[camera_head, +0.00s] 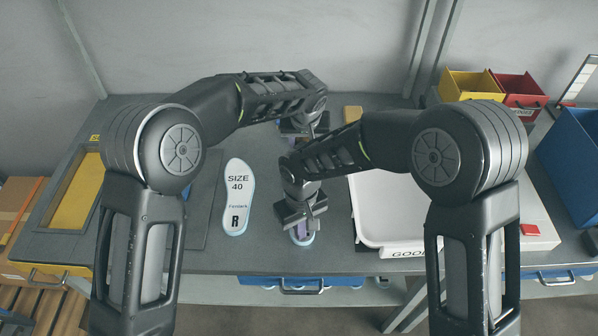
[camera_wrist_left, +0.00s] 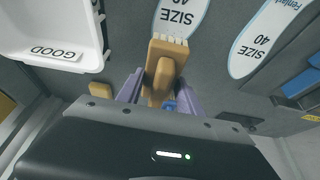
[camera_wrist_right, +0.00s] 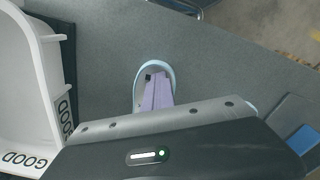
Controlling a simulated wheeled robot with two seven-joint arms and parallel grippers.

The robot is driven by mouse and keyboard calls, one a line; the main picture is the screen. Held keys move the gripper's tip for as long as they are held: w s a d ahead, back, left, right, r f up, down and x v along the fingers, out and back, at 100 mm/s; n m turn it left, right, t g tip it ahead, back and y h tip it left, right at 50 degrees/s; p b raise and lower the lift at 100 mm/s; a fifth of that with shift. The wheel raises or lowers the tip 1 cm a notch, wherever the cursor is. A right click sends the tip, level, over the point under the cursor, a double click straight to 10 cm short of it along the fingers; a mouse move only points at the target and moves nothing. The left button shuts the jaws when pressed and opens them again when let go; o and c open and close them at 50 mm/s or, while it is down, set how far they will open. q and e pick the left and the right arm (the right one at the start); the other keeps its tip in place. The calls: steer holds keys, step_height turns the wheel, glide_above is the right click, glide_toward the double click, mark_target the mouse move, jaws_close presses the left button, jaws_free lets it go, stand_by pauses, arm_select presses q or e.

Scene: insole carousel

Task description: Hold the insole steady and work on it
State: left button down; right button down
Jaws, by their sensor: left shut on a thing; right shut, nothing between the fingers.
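One insole (camera_head: 303,239) lies on the grey table under my right gripper (camera_head: 302,230), mostly hidden by that arm. In the right wrist view the lilac fingers (camera_wrist_right: 157,92) are closed together over the end of this insole (camera_wrist_right: 141,72); I cannot tell whether they press on it. My left gripper (camera_wrist_left: 160,90) is shut on a wooden brush (camera_wrist_left: 167,50) with pale bristles. The bristle end overlaps the printed end of the insole (camera_wrist_left: 181,14) in the left wrist view; contact is unclear. A second white insole (camera_head: 238,195), marked SIZE 40 and R, lies to the left.
A white tray (camera_head: 372,232) labelled GOOD stands right of the insole. Yellow (camera_head: 470,84) and red (camera_head: 520,90) bins and a blue bin (camera_head: 572,150) are at the right. A yellow tray (camera_head: 76,192) is at the left. A small tan block (camera_head: 352,113) lies behind.

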arm_select(q)
steer(key=shift+f, duration=3.55)
steer(key=shift+f, duration=0.6)
steer(key=shift+a, duration=1.4)
steer(key=shift+d, duration=0.1)
steer(key=shift+d+f, duration=0.15)
steer(key=shift+d, duration=1.15)
steer(key=shift+s, duration=0.1)
steer(key=shift+a, duration=0.1)
